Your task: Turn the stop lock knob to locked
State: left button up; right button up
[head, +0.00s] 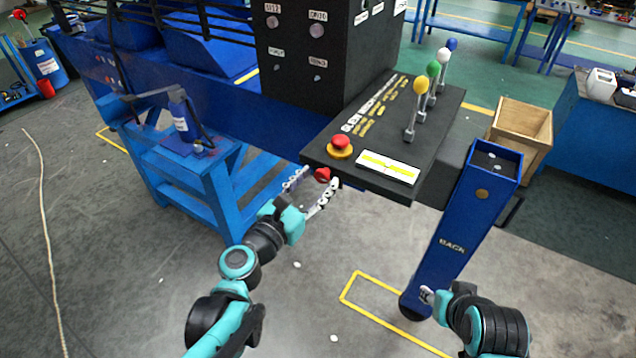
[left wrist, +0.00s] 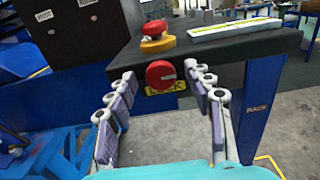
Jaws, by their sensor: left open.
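The stop lock knob (head: 322,174) is red and sits on the front edge of the dark control panel (head: 430,165). In the left wrist view the knob (left wrist: 160,75) is round, with a pale mark on its right part and a yellow label partly showing behind it. My left gripper (head: 309,192) is open, its fingers to either side of the knob in the picture. In the left wrist view the open fingers (left wrist: 158,92) flank the knob with gaps on both sides; contact does not show. My right arm shows at the lower right, its fingers mostly hidden.
A red emergency button on a yellow base (head: 340,147) stands on the panel just above the knob. Several levers with coloured balls (head: 421,85) rise behind it. A blue post (head: 455,235) stands at right.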

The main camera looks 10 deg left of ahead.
pick_arm(q)
jog(key=shift+w+d, duration=0.15)
jog(key=shift+w, duration=0.3)
jog(key=c, duration=1.1)
jog(key=shift+c, duration=0.2)
